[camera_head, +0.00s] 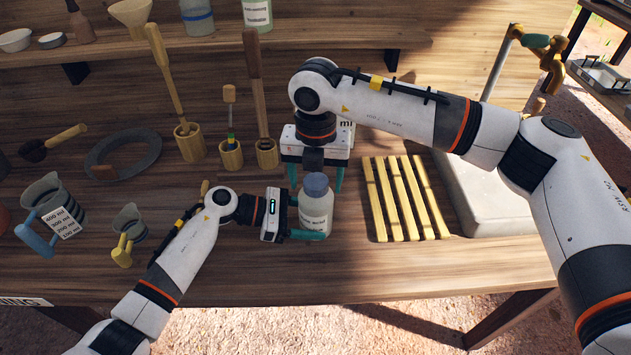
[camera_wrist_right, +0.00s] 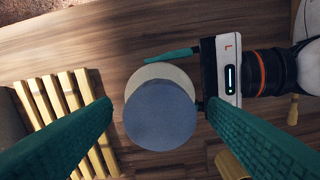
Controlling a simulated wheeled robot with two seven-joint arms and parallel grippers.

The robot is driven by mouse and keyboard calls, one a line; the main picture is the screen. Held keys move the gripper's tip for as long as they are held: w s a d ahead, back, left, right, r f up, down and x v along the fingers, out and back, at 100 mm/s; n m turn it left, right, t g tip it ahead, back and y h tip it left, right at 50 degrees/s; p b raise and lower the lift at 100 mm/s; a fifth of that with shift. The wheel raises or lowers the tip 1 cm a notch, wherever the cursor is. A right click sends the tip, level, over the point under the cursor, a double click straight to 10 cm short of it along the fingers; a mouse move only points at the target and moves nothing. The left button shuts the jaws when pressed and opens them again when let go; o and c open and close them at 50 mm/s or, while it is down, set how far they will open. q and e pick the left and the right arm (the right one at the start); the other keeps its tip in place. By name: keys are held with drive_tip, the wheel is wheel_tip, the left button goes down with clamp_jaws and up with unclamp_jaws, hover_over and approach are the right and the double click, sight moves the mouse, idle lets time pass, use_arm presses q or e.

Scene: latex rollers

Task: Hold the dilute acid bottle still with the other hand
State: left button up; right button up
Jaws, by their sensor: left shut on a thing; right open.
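The dilute acid bottle (camera_head: 316,212) is white with a label and a blue-grey cap, and it stands upright on the wooden table. In the right wrist view its round cap (camera_wrist_right: 160,116) shows from above. My left gripper (camera_head: 308,219) is shut on the bottle's body from the left side. My right gripper (camera_head: 316,178) is open and points down just above and behind the cap. In the right wrist view its two green fingers (camera_wrist_right: 158,112) stand apart on either side of the cap, with gaps.
A yellow slatted rack (camera_head: 407,198) and a pale sink (camera_head: 490,195) lie to the right. A shelf runs along the back.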

sight(316, 181)
use_arm(q)
drive_tip(key=shift+f, duration=0.1)
use_arm(e)
drive_tip(key=shift+o, duration=1)
wheel_tip(316, 181, up, 12)
use_arm(q)
drive_tip(key=o, duration=1.5)
drive_tip(key=shift+o, duration=0.3)
drive_tip(key=shift+a, duration=0.1)
